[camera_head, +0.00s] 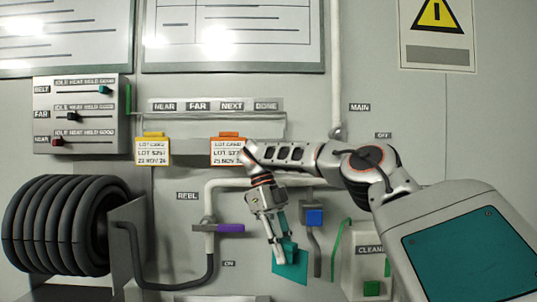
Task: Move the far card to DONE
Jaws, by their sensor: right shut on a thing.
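My right gripper (275,255) points down in front of the wall, below the card rail (200,118). It is shut on a teal, card-like piece (291,267), which hangs tilted below the rail; its face shows no readable text. The rail carries the labels NEAR, FAR, NEXT and DONE (266,106). A yellow-topped card (153,151) hangs below NEAR. An orange-topped card (226,151) hangs near NEXT, its right side close to my arm. No card shows under FAR or DONE. My left gripper is not in view.
A slider panel (80,115) is at the left, above a coiled black hose (65,226). A purple-handled valve (230,228), white pipes, a blue-handled valve (314,216) and a CLEAN box (368,265) surround the gripper. Bare wall lies under the yellow-topped card.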

